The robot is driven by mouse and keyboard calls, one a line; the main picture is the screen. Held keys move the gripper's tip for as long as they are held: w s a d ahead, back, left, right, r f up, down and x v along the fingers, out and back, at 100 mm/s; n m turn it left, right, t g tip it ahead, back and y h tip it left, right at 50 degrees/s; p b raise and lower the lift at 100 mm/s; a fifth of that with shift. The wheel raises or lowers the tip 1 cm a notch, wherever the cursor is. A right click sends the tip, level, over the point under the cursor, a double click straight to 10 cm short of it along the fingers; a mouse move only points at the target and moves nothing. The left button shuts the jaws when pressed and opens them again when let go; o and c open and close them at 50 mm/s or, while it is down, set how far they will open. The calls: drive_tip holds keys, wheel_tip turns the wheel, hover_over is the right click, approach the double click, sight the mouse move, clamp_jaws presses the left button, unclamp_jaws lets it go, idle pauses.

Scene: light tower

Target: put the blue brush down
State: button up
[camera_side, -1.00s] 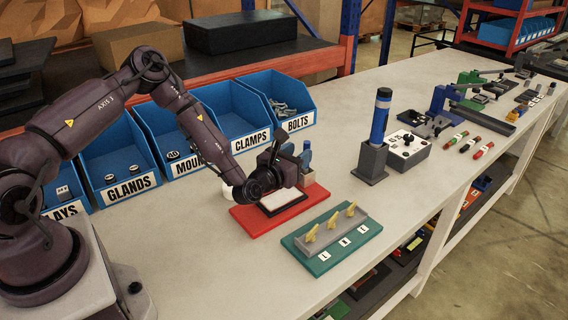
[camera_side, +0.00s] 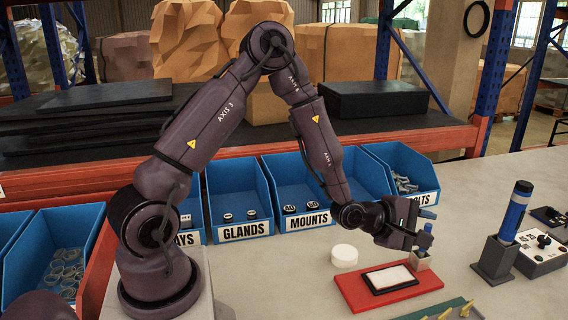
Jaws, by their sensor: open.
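A small blue upright piece, which looks like the blue brush (camera_side: 425,237), stands in or on a small pale block (camera_side: 421,260) at the back right corner of the red mat (camera_side: 351,292). My gripper (camera_side: 422,226) is right beside its top, at the upper left. The gripper is open; its fingers are small and dark here, and I cannot tell whether they touch the brush. The brush's lower end is hidden by the block. A white pad in a black frame (camera_side: 391,279) lies on the red mat.
A white round lid or puck (camera_side: 344,256) sits behind the mat. A tall blue cylinder in a grey holder (camera_side: 513,212) stands to the right. A green fixture (camera_side: 450,310) is at the front edge. Blue labelled bins (camera_side: 240,200) line the back.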

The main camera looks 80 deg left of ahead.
drive_tip(key=s+r+m+g+y, duration=0.2)
drive_tip(key=s+r+m+g, duration=0.3)
drive_tip(key=s+r+m, duration=0.65)
drive_tip(key=s+r+m+g, duration=0.1)
drive_tip(key=s+r+m, duration=0.2)
drive_tip(key=s+m, duration=0.2)
drive_tip(key=s+r+m+g, duration=0.2)
drive_tip(key=s+m, duration=0.4)
drive_tip(key=s, duration=0.6)
drive_tip(key=shift+d+r+h, duration=0.15)
drive_tip(key=shift+r+h, duration=0.15)
drive_tip(key=shift+r, duration=0.2)
